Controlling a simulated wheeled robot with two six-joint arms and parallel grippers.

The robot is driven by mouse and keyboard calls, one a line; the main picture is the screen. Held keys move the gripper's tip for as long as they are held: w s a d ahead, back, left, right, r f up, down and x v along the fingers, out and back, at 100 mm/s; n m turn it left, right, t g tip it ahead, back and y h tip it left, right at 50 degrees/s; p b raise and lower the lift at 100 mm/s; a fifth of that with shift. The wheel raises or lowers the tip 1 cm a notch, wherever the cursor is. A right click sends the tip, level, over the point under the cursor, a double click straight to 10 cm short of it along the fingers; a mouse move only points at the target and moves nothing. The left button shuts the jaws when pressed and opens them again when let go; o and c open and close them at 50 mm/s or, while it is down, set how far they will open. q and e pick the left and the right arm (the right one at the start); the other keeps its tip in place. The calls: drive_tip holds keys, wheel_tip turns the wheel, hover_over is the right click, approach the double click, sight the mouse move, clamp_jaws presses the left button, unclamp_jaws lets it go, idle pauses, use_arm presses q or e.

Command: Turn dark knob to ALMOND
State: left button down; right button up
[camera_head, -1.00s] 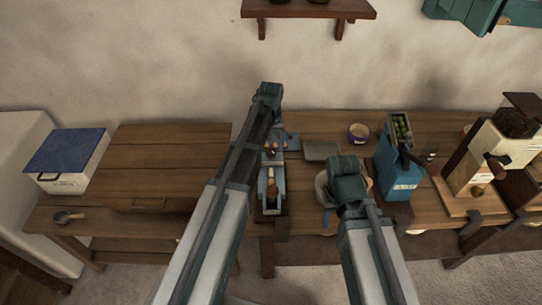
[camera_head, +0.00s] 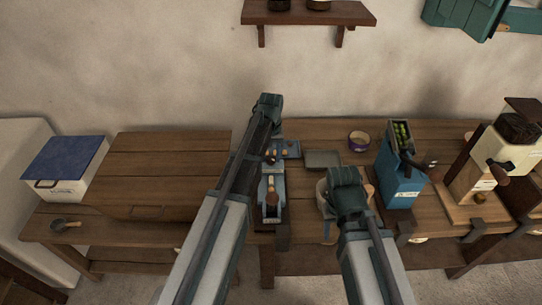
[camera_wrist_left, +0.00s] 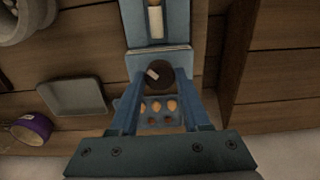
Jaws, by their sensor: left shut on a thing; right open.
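The dark knob (camera_wrist_left: 158,77) is round, with a pale mark at its upper left. It sits at the end of a blue device (camera_wrist_left: 155,28), which also shows on the table in the head view (camera_head: 270,188). My left gripper (camera_wrist_left: 160,92) is shut on the knob, with a finger on each side. In the head view my left gripper (camera_head: 270,156) reaches down over the device and largely hides the knob. No lettering for ALMOND can be read. My right gripper (camera_head: 329,222) is open near a pale bowl, partly hidden by my wrist.
A blue tray (camera_wrist_left: 178,121) with several nut-like pieces lies beyond the knob. A grey tray (camera_head: 323,159) and purple bowl (camera_head: 358,141) stand to its right. A blue canister (camera_head: 399,185) and cream grinder (camera_head: 511,145) stand further right. A wooden box (camera_head: 160,172) is left.

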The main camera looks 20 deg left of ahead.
use_arm(q)
drive_tip(key=shift+m, duration=0.3)
drive_tip(key=m, duration=0.3)
drive_tip(key=shift+m, duration=0.4)
drive_tip(key=m, duration=0.4)
drive_tip(key=shift+m, duration=0.3)
drive_tip(key=m, duration=0.4)
drive_tip(key=shift+m, duration=2.4)
drive_tip(key=shift+c, duration=1.8)
unclamp_jaws()
